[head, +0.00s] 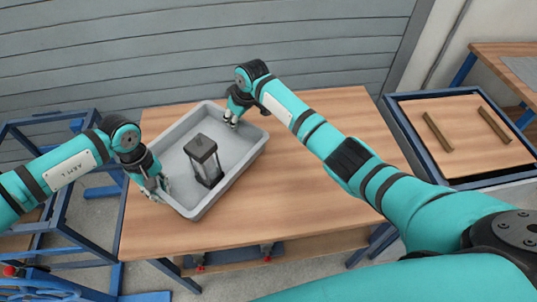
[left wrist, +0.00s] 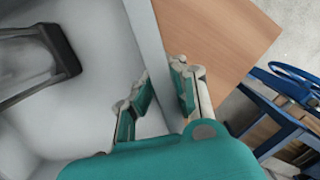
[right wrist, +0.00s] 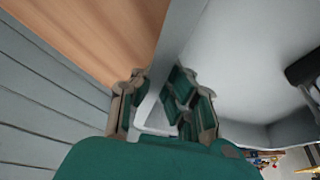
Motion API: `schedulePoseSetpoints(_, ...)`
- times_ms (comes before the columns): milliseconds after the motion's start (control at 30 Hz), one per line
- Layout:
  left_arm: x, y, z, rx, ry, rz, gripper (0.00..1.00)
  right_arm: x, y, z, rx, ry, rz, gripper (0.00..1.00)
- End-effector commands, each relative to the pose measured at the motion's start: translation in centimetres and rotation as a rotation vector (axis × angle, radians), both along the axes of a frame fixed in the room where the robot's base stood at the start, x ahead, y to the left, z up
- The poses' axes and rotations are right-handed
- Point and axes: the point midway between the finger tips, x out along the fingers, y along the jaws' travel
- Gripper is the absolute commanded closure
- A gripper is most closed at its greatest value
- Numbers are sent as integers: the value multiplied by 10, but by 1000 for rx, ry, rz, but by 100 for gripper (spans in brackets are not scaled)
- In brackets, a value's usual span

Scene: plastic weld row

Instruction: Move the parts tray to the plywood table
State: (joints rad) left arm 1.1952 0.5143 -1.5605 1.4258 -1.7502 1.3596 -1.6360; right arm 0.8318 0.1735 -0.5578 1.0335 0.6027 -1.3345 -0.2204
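The parts tray (head: 198,214), a grey open box, rests on the wood-topped table (head: 310,195) in front of me. A dark lantern-like part (head: 204,160) stands upright inside it. My left gripper (head: 160,190) is at the tray's near left rim. In the left wrist view its fingers (left wrist: 160,85) are close on both sides of the tray wall (left wrist: 152,45). My right gripper (head: 232,120) is at the far right rim. In the right wrist view its fingers (right wrist: 160,95) hug the rim (right wrist: 178,40). Both look shut on it.
A blue-framed table (head: 460,110) with a wood top stands at the right, with two brown bars (head: 438,132) lying on it. Another wooden bench (head: 505,60) is behind it. Blue frames (head: 60,125) stand at the left. A grey slatted wall (head: 200,45) closes the back.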

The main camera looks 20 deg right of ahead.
Motion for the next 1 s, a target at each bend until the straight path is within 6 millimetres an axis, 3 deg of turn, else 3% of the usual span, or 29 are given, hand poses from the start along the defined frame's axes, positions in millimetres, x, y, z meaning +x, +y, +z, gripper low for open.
schedulePoseSetpoints(367,1,0,-6,-2,-1,0,100,1,0,-6,1,-4,1,100)
schedulePoseSetpoints(1000,1,0,-42,-2,-1,0,100,1,0,-42,1,-4,1,100)
